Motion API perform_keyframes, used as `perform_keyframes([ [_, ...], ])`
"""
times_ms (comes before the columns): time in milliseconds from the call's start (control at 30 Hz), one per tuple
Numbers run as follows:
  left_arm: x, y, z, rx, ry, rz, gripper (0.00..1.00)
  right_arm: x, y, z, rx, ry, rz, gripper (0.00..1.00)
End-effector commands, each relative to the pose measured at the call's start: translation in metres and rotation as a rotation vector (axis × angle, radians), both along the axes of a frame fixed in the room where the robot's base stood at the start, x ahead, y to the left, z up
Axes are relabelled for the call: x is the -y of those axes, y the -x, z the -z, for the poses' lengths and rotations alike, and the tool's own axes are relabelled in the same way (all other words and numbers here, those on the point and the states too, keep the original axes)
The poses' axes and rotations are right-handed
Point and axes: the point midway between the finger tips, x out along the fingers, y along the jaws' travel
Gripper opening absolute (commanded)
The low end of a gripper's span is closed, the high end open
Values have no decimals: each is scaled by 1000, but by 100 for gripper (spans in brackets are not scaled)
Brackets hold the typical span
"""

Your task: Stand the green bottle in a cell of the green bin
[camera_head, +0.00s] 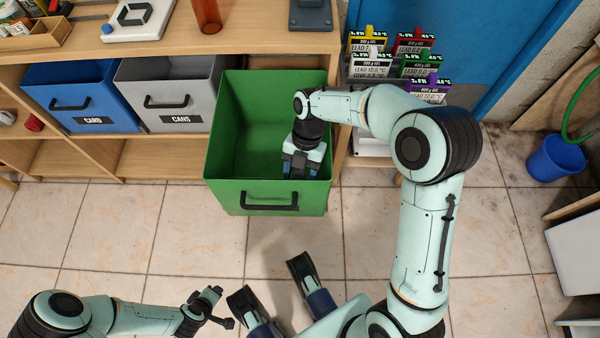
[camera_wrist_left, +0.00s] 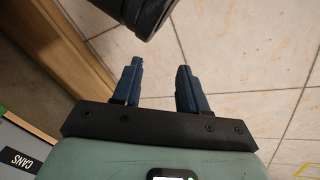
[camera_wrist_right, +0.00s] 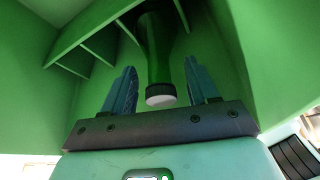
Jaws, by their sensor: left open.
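The green bin (camera_head: 265,192) is pulled out from the shelf, and my right arm reaches down into it. In the right wrist view the green bottle (camera_wrist_right: 158,50) has its white-topped cap (camera_wrist_right: 160,95) toward my right gripper (camera_wrist_right: 160,82). That gripper is open, with a gap between each finger and the bottle. Thin green dividers (camera_wrist_right: 92,30) run beside the bottle; its base is out of view. In the head view my right gripper (camera_head: 298,170) hides the bottle. My left gripper (camera_head: 222,307) is open and empty, low in front of the shelf; its fingers (camera_wrist_left: 158,85) show apart.
A brown bottle (camera_head: 207,15) stands on the shelf top. Small signs (camera_head: 400,65) are at the right. The tiled floor (camera_head: 120,220) in front is largely clear.

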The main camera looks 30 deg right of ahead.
Motion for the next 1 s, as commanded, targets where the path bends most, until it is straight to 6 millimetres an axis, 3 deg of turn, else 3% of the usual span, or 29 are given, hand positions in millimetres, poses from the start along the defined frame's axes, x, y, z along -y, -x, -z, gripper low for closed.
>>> perform_keyframes([
  [233,3,2,-7,-3,6,5,43,4,-4,-17,3,0,1,59],
  [500,15,23,-23,-57,34,29,43,21,-19,-72,4,0,1,59],
  [700,22,37,-31,-95,52,43,43,31,-27,-102,3,0,1,59],
  [1000,24,43,-34,-109,59,49,43,35,-30,-113,-1,0,0,59],
])
